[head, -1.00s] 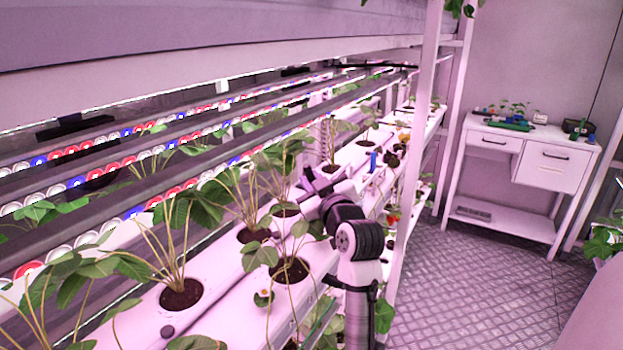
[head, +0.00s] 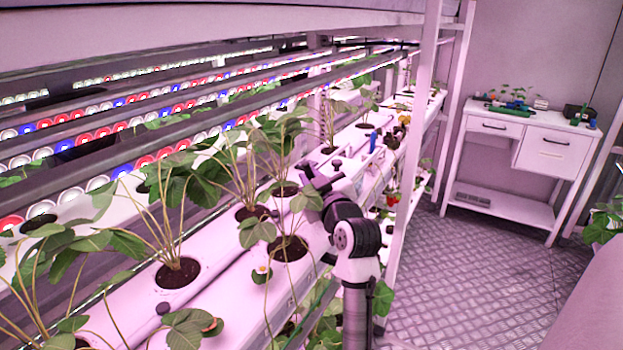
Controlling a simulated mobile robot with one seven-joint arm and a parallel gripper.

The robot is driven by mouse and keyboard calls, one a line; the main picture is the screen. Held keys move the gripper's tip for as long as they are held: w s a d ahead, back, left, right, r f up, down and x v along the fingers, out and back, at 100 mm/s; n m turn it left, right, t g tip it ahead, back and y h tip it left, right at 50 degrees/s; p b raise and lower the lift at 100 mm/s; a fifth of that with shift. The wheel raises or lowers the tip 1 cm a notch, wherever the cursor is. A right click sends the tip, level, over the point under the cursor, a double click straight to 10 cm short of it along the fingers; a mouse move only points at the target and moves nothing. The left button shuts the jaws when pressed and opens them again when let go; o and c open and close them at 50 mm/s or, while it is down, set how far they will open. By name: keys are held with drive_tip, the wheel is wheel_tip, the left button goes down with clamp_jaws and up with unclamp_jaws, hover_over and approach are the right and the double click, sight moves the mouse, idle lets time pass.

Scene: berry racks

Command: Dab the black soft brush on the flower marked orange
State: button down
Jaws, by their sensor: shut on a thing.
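My arm rises at the lower middle of the head view and bends away over the rack edge. My gripper (head: 324,180) is small and partly hidden by my own dark wrist joint, among the plants. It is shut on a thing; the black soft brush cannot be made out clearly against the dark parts. Yellow spots (head: 405,118) show farther along the rack.
Potted strawberry plants (head: 178,272) line the white troughs, with leaves close to my arm. A white rack post (head: 412,150) stands right of the arm.

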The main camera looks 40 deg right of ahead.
drive_tip(key=shift+f+b, duration=0.55)
drive_tip(key=shift+f, duration=0.05)
idle(0.6)
drive_tip(key=shift+r, duration=0.1)
idle(0.5)
drive_tip(key=shift+r+p, duration=1.95)
drive_tip(key=shift+r, duration=1.55)
